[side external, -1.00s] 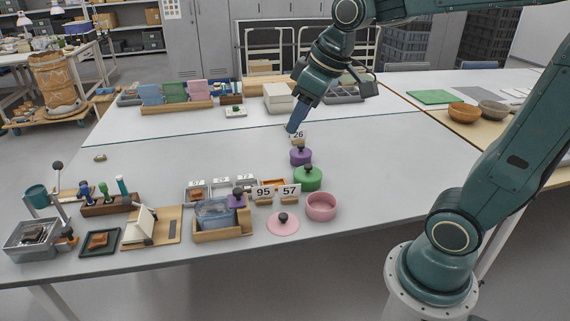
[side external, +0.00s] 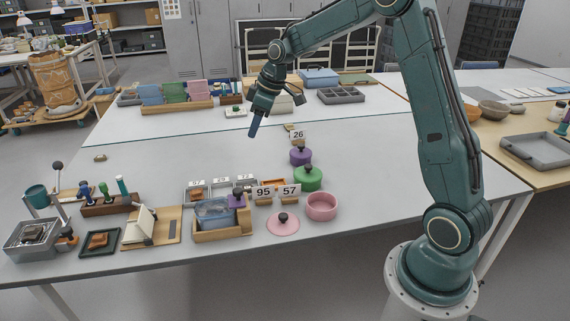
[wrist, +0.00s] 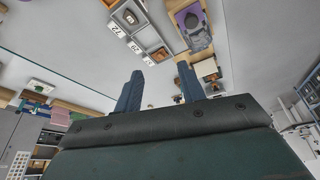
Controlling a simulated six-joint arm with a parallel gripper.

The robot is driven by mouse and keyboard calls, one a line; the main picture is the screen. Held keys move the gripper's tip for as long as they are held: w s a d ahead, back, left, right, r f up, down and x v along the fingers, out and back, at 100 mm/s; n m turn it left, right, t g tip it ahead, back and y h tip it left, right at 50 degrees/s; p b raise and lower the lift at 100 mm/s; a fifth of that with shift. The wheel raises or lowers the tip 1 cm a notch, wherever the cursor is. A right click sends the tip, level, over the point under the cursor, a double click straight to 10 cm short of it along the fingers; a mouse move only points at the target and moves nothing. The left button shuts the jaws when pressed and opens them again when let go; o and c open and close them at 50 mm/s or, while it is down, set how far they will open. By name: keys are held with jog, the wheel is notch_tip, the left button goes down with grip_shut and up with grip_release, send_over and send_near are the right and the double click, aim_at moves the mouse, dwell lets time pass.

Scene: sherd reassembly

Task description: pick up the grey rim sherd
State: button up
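My gripper (side external: 254,128) hangs above the middle of the white table, pointing down, with nothing visible in it. In the wrist view its two blue fingers (wrist: 160,72) stand apart with empty space between them. I cannot make out for sure which piece is the grey rim sherd. A grey metal bin (side external: 20,250) at the front left holds dark pieces too small to tell apart. A brown sherd (side external: 98,240) lies in a dark-framed tray.
The table's middle left is clear.

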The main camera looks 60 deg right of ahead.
jog(key=w+d+f, duration=0.2)
jog(key=d+f, duration=0.2)
jog(key=f, duration=0.3)
jog(key=w+d+f+n+y, duration=0.1)
jog(key=w+d+f, duration=0.2)
jog(key=f, duration=0.4)
jog(key=shift+w+d+f+n, duration=0.25)
jog(key=shift+d+n, duration=0.05)
jog(key=shift+d, duration=0.5)
send_over(246, 187)
jog(key=s+d, duration=0.2)
jog(key=shift+a+f, duration=0.2)
jog(key=shift+f, duration=3.75)
jog(key=shift+f, duration=0.1)
jog(key=shift+x, duration=2.5)
jog(key=shift+s, duration=0.15)
jog(key=c, duration=0.7)
